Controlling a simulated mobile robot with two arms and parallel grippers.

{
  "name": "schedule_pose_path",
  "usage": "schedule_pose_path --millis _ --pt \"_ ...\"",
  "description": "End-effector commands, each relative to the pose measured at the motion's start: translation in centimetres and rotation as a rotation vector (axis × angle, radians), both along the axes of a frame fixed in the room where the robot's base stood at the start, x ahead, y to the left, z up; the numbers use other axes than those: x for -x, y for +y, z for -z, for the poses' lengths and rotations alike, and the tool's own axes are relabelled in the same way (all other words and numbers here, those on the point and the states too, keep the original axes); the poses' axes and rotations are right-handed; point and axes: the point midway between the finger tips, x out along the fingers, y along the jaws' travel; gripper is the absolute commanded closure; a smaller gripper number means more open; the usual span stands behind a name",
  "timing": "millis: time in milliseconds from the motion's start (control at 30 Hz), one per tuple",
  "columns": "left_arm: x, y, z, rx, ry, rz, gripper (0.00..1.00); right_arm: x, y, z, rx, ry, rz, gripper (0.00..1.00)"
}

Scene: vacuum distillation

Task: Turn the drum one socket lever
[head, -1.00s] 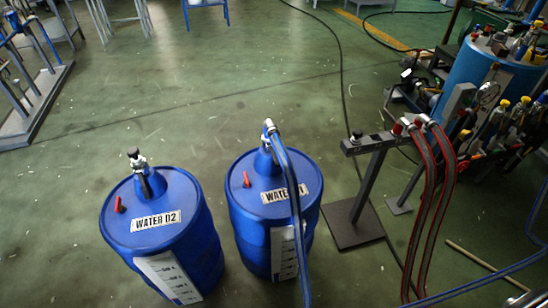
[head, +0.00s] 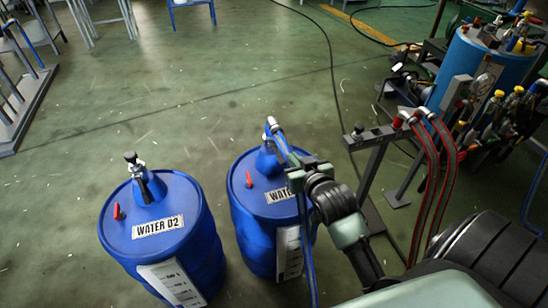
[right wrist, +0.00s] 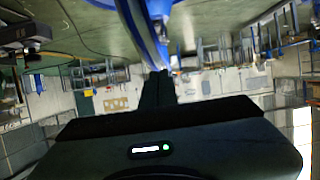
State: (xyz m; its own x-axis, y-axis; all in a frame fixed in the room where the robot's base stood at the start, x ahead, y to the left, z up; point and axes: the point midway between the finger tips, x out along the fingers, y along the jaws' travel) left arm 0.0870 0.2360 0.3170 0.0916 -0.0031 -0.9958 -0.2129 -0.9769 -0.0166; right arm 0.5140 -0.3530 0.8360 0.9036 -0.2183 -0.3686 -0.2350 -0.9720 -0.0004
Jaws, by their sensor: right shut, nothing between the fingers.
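Drum one (head: 262,222) is the right blue drum in the head view, its water label partly covered by my right arm. A blue socket neck (head: 267,160) rises from its lid, with a silver coupling (head: 271,127) and a blue hose on top. A small red handle (head: 249,180) stands on the lid. The socket lever itself is too small to make out. My right gripper (head: 294,170) is shut and empty, just right of the socket and close to the hose. In the right wrist view its dark fingers (right wrist: 157,88) end near the blue hose (right wrist: 140,32). My left gripper is out of view.
A second blue drum (head: 165,235), labelled WATER D2, stands to the left. A grey stand (head: 372,160) with red hoses (head: 428,175) is at the right, before a blue tank (head: 478,70). The green floor behind the drums is open.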

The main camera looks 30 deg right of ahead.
Motion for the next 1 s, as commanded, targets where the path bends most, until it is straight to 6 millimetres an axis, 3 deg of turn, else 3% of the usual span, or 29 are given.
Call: schedule_pose_path --millis 500,700,1000 --pt "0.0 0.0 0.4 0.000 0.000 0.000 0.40 -8.9 -2.1 3.7 0.001 0.001 0.000 1.00" --pt "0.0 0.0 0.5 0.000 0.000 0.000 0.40 -8.3 -1.9 6.7 -0.001 0.003 -0.001 1.00" --pt "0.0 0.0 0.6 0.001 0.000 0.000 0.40 -8.1 -1.9 7.6 0.000 0.001 -0.001 1.00"
